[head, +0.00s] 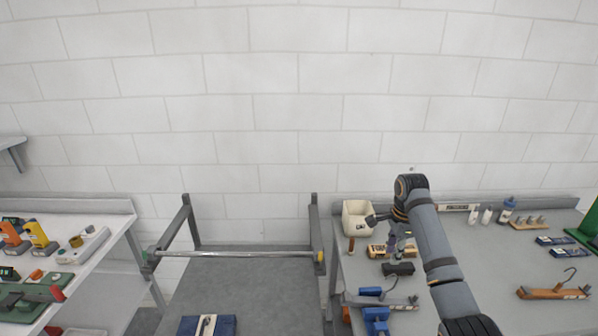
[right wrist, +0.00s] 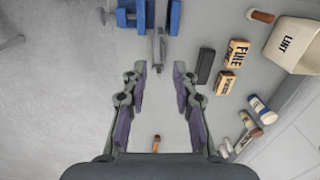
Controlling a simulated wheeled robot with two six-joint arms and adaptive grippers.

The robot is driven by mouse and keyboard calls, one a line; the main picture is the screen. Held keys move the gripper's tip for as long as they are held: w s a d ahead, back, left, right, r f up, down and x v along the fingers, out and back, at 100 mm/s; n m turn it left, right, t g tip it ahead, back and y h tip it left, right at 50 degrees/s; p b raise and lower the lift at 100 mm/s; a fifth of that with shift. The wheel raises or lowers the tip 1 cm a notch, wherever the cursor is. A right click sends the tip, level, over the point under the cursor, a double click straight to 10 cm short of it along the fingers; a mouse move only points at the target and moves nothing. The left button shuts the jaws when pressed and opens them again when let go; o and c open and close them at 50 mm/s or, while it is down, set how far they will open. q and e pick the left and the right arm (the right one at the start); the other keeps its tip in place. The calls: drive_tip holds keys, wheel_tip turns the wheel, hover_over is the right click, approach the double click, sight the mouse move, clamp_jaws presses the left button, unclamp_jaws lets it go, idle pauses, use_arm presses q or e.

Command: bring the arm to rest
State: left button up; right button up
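My right arm comes in from the lower right of the head view and reaches over the right bench (head: 490,285). Its gripper (head: 392,238) hangs above the bench, near the cream bin and the small blocks. In the right wrist view the two fingers of the right gripper (right wrist: 160,72) stand apart with nothing held between them. Bare grey surface and a small brown-handled item (right wrist: 156,140) show beyond the fingers. My left gripper is not in view.
A cream bin marked LINT (right wrist: 293,45), FINE block (right wrist: 237,52), dark block (right wrist: 206,66) and blue clamp (head: 376,318) are close by. A grey table with a rail (head: 240,254) stands left.

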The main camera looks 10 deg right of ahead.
drive_tip(key=s+a+f+n+t, duration=0.1)
drive_tip(key=s+a+f+n, duration=0.8)
drive_tip(key=f, duration=0.4)
drive_tip(key=s+a+n+t, duration=0.1)
drive_tip(key=s+a+n, duration=0.2)
drive_tip(key=s+n, duration=0.45)
drive_tip(key=s+a+n+t, duration=0.15)
drive_tip(key=s+n, duration=0.35)
drive_tip(key=s, duration=0.6)
wheel_tip(320, 180, down, 36)
drive_tip(key=s+d+g+b, duration=0.2)
drive_tip(key=s+b, duration=0.1)
drive_tip(key=b, duration=0.5)
use_arm(q)
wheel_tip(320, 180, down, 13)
drive_tip(key=b, duration=0.5)
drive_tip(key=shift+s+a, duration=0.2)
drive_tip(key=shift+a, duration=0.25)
use_arm(e)
drive_tip(key=s+d+f+m, duration=0.1)
drive_tip(key=s+f, duration=1.6)
drive_tip(key=f, duration=0.2)
drive_tip(key=shift+g+h, duration=0.3)
drive_tip(key=shift+g, duration=0.15)
